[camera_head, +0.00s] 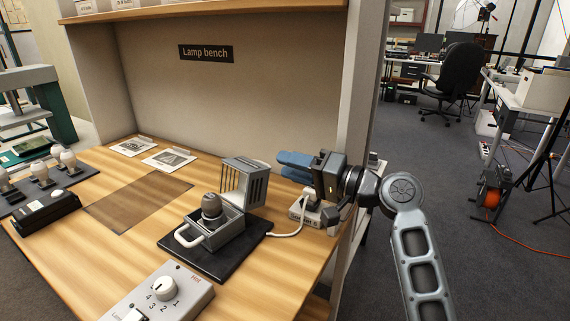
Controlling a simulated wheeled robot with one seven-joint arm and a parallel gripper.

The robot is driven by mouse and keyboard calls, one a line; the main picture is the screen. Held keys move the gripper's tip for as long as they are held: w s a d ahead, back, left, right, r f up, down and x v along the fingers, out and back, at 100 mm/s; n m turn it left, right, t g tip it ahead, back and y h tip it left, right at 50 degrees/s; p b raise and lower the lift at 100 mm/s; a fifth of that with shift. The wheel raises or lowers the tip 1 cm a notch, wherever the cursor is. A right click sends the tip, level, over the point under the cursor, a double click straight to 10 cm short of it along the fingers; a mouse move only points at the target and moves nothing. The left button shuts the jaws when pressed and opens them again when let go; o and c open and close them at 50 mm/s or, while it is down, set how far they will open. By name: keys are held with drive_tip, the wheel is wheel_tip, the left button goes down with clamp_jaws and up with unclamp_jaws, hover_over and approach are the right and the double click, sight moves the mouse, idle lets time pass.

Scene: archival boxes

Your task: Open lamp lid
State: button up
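The lamp is a grey metal housing (228,235) on a black base plate (206,264), with a white loop handle (187,237) at its front left. A dark rounded bulb (211,206) stands exposed in the housing. The slatted grey lid (243,181) stands raised at the back right of the housing, so the lamp looks open. My gripper (293,166), with blue fingers, is to the right of the lid and apart from it, pointing left. Nothing shows between the fingers, but their spacing is unclear from this angle.
A white socket box (304,212) with a cable stands below my gripper. A dial control box (160,296) is at the front of the wooden bench (90,262). Bulbs on a dark tray (41,178) and a black box (45,212) are at left. A side panel (358,120) rises behind my arm.

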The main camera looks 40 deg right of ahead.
drive_tip(key=shift+s+d, duration=0.15)
drive_tip(key=shift+s, duration=0.35)
idle(0.6)
